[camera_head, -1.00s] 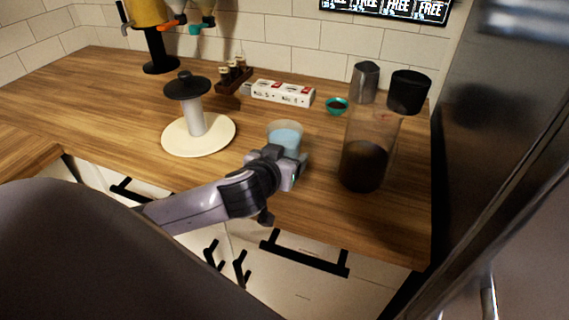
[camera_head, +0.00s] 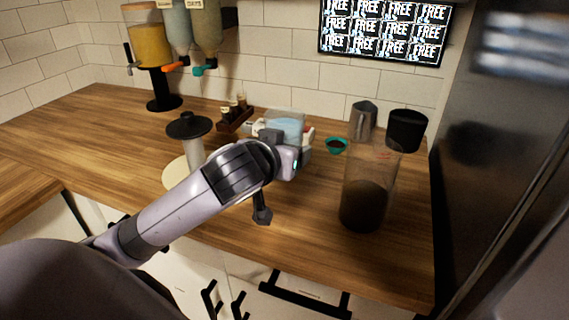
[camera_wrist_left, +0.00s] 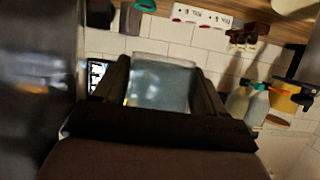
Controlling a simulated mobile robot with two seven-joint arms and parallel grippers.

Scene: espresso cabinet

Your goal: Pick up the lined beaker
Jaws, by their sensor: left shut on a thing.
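The beaker (camera_head: 287,122) is a clear cup with a pale blue tint, seen in the head view just beyond my left gripper (camera_head: 286,150). In the left wrist view the beaker (camera_wrist_left: 160,85) sits between the two dark fingers of my left gripper (camera_wrist_left: 165,90), which is shut on it. It is held above the wooden counter (camera_head: 285,205). The gripper hides its lower part in the head view, and I cannot make out its lines. My right gripper is not in view.
A tall clear container with dark contents (camera_head: 365,200) stands right of the gripper. Behind are a metal pitcher (camera_head: 362,122), a teal bowl (camera_head: 336,146) and a small bottle rack (camera_head: 235,118). A stand with a black top (camera_head: 189,126) is at left.

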